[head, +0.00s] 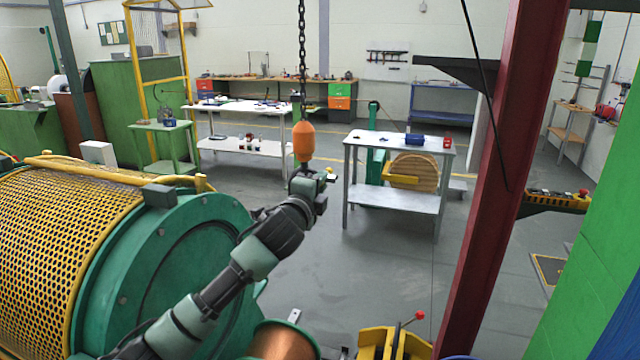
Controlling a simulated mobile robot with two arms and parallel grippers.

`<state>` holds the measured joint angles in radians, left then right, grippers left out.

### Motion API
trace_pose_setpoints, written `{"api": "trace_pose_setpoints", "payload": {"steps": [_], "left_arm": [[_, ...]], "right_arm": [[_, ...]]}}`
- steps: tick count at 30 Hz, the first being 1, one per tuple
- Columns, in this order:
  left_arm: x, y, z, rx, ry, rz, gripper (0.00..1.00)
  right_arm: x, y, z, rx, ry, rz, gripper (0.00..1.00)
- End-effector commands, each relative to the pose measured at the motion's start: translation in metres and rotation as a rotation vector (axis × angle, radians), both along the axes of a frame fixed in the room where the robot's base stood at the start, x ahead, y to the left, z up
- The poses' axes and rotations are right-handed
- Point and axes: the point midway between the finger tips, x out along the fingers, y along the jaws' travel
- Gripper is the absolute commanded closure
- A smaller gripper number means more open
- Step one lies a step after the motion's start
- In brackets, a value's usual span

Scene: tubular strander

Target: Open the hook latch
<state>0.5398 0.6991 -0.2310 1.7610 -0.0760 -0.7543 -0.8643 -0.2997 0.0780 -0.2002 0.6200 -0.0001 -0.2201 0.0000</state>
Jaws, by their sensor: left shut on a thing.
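An orange hook block (303,142) hangs on a dark chain (302,50) near the middle of the head view. The hook and its latch are just below the block, small and mostly hidden by my left gripper. My left gripper (318,177) is at the hook, directly under the block, and is shut on the hook latch. The latch's angle cannot be made out. My right gripper is not in view.
A green machine drum with a yellow mesh guard (75,215) fills the lower left. A red steel column (503,170) stands at right. A grey table (395,195) and a white workbench (240,108) stand behind the hook. Open grey floor lies between.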

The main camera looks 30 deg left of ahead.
Motion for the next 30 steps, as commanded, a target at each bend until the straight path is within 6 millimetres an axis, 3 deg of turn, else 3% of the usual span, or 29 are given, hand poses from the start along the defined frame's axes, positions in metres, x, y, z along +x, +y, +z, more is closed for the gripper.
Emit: {"api": "trace_pose_setpoints", "payload": {"steps": [5,6,8,20,30], "left_arm": [[0.000,0.000,-0.001,0.001,0.001,0.001,1.00],[0.000,0.000,-0.001,0.001,0.001,0.001,0.76],[0.000,0.000,-0.001,0.001,0.001,0.001,0.62],[-0.006,-0.001,-0.002,0.002,-0.001,0.000,0.62],[-0.057,-0.013,-0.004,0.004,0.000,-0.001,0.62]], "right_arm": [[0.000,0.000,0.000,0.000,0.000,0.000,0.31],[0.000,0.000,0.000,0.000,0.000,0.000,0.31],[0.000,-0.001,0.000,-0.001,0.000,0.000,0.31],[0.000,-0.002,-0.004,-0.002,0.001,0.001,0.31],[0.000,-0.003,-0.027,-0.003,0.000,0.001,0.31]]}}
